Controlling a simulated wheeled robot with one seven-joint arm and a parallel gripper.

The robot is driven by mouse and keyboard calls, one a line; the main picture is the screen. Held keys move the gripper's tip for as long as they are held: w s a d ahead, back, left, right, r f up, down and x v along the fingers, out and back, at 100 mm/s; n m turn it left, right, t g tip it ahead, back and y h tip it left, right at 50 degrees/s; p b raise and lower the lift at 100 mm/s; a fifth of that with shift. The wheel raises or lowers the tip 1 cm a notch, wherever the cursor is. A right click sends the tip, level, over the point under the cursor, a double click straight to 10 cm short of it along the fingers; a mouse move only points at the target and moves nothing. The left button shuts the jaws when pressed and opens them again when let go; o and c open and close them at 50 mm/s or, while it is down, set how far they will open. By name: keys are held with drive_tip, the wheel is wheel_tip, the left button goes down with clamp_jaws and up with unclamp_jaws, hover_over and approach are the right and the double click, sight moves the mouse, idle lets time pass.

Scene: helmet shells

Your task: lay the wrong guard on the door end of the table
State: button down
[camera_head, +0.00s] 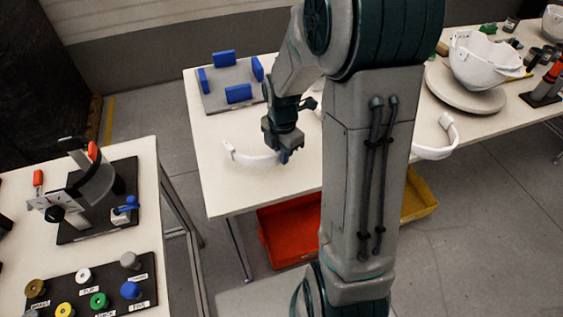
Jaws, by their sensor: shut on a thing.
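My gripper (284,153) is low over the left part of the long white table (220,182). It is shut on a white curved guard (250,159), a thin band that reaches out to the left of the fingers. Whether the guard touches the tabletop is hard to tell. Another white curved band (436,152) lies near the front edge of the table, right of my arm and partly hidden by it. No label on either band is readable, and no door shows.
A grey plate with blue blocks (232,94) stands behind my gripper. A white helmet shell (484,60) sits on a round grey disc (461,97) at right. A red bin (285,232) and a yellow bin (419,195) are under the table. A side table (145,162) holds a fixture and coloured knobs.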

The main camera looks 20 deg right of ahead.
sight(282, 171)
drive_tip(key=shift+f, duration=2.1)
drive_tip(key=shift+f, duration=0.2)
drive_tip(key=c, duration=1.5)
unclamp_jaws()
drive_tip(key=shift+r, duration=0.2)
